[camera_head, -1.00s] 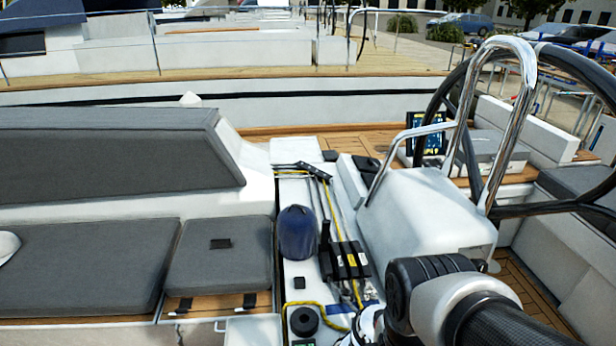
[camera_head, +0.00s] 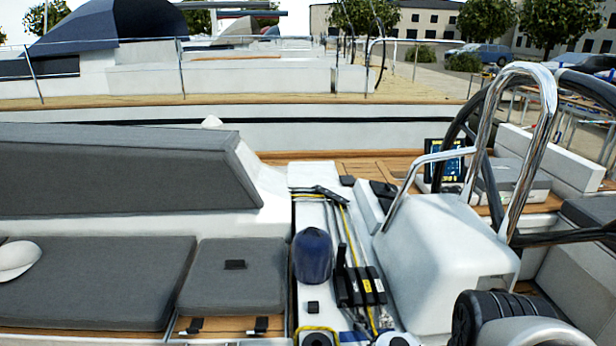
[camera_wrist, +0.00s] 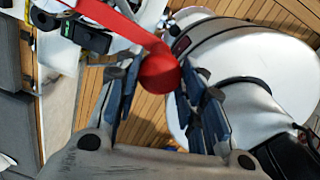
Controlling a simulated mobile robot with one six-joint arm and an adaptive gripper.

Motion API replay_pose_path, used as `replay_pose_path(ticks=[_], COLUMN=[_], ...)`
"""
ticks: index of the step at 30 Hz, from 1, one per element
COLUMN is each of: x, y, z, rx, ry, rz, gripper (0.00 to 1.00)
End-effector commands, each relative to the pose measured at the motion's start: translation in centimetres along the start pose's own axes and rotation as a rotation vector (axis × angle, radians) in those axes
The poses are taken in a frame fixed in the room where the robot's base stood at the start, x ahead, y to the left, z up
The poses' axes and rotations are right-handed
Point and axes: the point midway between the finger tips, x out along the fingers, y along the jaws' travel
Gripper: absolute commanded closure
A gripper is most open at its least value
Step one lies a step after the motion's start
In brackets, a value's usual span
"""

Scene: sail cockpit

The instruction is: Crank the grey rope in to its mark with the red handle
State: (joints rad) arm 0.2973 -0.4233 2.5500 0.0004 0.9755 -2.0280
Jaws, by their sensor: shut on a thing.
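The red handle (camera_wrist: 122,22) runs from the upper left of the wrist view down to its round red knob (camera_wrist: 158,73). My gripper (camera_wrist: 155,85) has one blue-padded finger on each side of the knob and is shut on it. The grey rope (camera_head: 348,238) runs along the white deck strip beside a yellow rope, towards the black rope clutches (camera_head: 360,287). A dark winch top (camera_head: 317,339) is partly cut off at the bottom edge. I cannot make out a mark on the grey rope.
A dark blue rounded cover (camera_head: 312,256) stands left of the clutches. The white pedestal (camera_head: 445,240) with its steel rail (camera_head: 549,110) stands at right, before the black wheel (camera_head: 463,128). Grey cushions (camera_head: 100,280) fill the left. In the wrist view a black fitting (camera_wrist: 85,35) lies upper left.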

Motion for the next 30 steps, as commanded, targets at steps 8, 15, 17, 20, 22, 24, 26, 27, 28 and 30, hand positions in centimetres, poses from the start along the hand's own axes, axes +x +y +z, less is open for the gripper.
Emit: replay_pose_path(ticks=[8,15,17,20,22,24,26,27,28,30], x=[0.4,0.3,0.2,0.2,0.1,0.1,0.0,0.0,0.0,0.1], y=[-2.0,-2.3,-2.3,-2.3,-2.2,-2.1,-1.9,-1.7,-1.6,-1.3], z=[2.4,3.4,3.4,3.4,3.3,2.8,2.2,1.7,1.3,0.6], rx=[-0.139,-0.201,-0.202,-0.201,-0.197,-0.177,-0.144,-0.118,-0.098,-0.056], ry=[0.025,0.029,0.029,0.029,0.029,0.028,0.026,0.025,0.024,0.020], rz=[-0.044,-0.046,-0.046,-0.046,-0.046,-0.047,-0.048,-0.049,-0.050,-0.049], gripper=[1.00,1.00,1.00,1.00,1.00,1.00,1.00,1.00,1.00,1.00])
